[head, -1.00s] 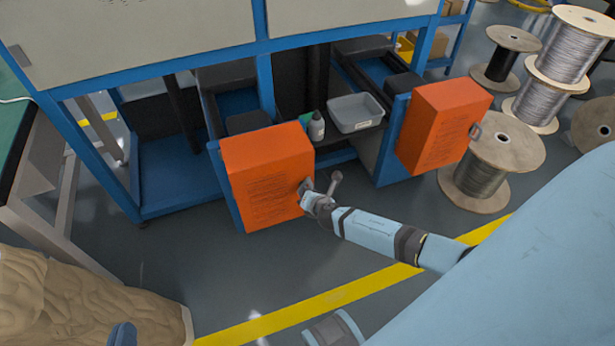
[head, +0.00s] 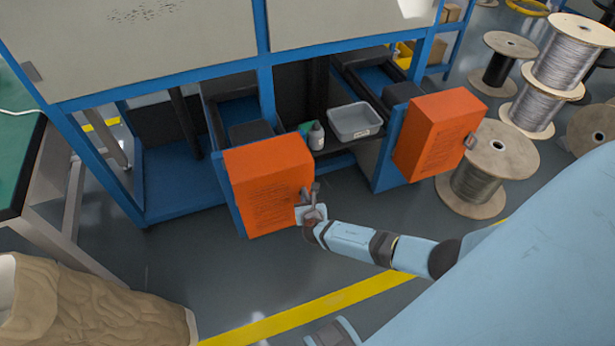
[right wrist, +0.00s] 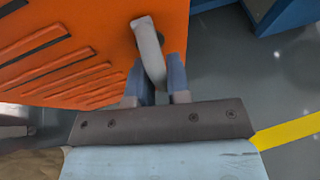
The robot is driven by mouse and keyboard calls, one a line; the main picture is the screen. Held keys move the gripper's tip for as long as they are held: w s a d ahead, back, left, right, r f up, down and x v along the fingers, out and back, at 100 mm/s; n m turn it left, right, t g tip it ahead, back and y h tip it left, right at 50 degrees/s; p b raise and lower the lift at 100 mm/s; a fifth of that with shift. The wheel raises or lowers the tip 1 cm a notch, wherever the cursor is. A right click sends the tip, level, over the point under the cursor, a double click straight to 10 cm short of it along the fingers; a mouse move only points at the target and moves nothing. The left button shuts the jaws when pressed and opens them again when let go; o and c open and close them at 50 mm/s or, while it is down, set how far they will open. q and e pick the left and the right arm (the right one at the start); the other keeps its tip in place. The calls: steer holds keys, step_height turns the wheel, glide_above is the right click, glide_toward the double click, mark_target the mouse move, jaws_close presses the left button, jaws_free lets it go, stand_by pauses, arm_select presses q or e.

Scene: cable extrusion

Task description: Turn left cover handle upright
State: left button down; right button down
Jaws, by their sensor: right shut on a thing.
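The left cover (head: 268,183) is an orange box at the front of the blue machine frame. Its grey handle (right wrist: 147,45) sticks out near the cover's right edge. In the right wrist view it slants down between the fingers of my right gripper (right wrist: 160,85). The gripper is shut on the handle. In the head view my right gripper (head: 314,196) is at the cover's right edge, and it partly hides the handle there.
A second orange cover (head: 439,135) with its own handle (head: 470,141) is to the right. Wooden cable spools (head: 484,170) stand at right. The floor in front is clear, with a yellow line (head: 300,318).

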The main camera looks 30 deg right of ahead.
steer(key=shift+d, duration=0.15)
steer(key=c, duration=1.1)
jaws_free()
steer(key=shift+c, duration=0.2)
arm_select(q)
steer(key=shift+r, duration=0.1)
arm_select(e)
steer(key=shift+s, duration=0.1)
steer(key=shift+s+a+r, duration=0.15)
steer(key=shift+s+a, duration=0.05)
arm_select(q)
steer(key=p, duration=0.4)
steer(key=shift+s+a+r+g, duration=0.15)
steer(key=shift+s+a+g, duration=0.05)
steer(key=shift+a+g, duration=0.2)
arm_select(e)
steer(key=v, duration=1.3)
steer(key=shift+s+a, duration=0.1)
